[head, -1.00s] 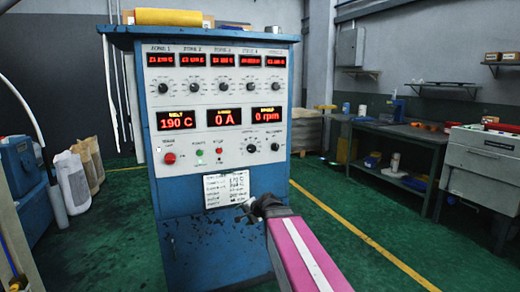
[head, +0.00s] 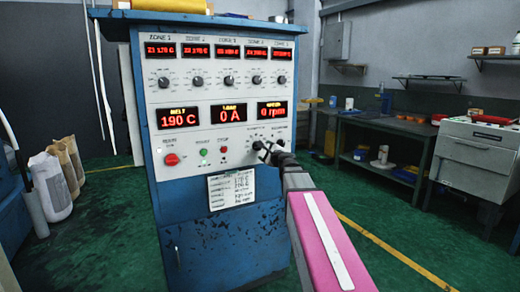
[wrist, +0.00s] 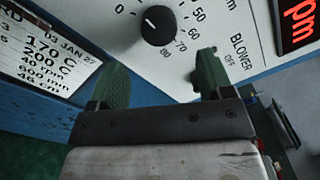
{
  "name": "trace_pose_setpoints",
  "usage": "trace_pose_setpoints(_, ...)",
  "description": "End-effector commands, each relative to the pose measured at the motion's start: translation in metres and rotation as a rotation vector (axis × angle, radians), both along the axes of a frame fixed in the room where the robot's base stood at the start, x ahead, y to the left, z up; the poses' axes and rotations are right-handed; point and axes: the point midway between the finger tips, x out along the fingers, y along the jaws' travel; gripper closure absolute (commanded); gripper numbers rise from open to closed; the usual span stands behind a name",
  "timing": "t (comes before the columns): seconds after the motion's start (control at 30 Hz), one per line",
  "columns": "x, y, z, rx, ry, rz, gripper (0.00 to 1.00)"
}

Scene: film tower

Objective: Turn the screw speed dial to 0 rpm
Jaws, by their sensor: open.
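The screw speed dial (wrist: 158,25) is a round black knob on the white panel, with a numbered scale and an rpm marking in the wrist view. A white mark on the knob points to the left in that view; the number it meets is hard to read. In the head view the dial (head: 257,145) is partly behind my gripper (head: 268,154). My gripper also shows in the wrist view (wrist: 161,82), its two green fingers apart, with the dial beyond the gap between them. Nothing is held. The speed display (head: 272,112) reads 0 rpm.
The blower switch label (wrist: 238,50) is close to the right finger. A red knob (head: 172,159), a green button (head: 204,153) and a red button (head: 223,150) are left of the dial. A paper card (head: 231,187) is below. A workbench (head: 390,124) stands at right.

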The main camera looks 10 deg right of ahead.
Motion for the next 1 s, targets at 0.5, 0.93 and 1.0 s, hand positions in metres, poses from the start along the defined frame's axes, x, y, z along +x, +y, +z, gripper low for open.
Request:
trace_pose_setpoints(0.5,0.066,0.021,0.0,-0.002,0.0,-0.001,0.27)
trace_pose_setpoints(0.93,0.065,0.021,0.0,-0.002,0.0,-0.001,0.76)
trace_pose_setpoints(1.0,0.065,0.021,0.0,-0.002,0.0,-0.001,0.76)
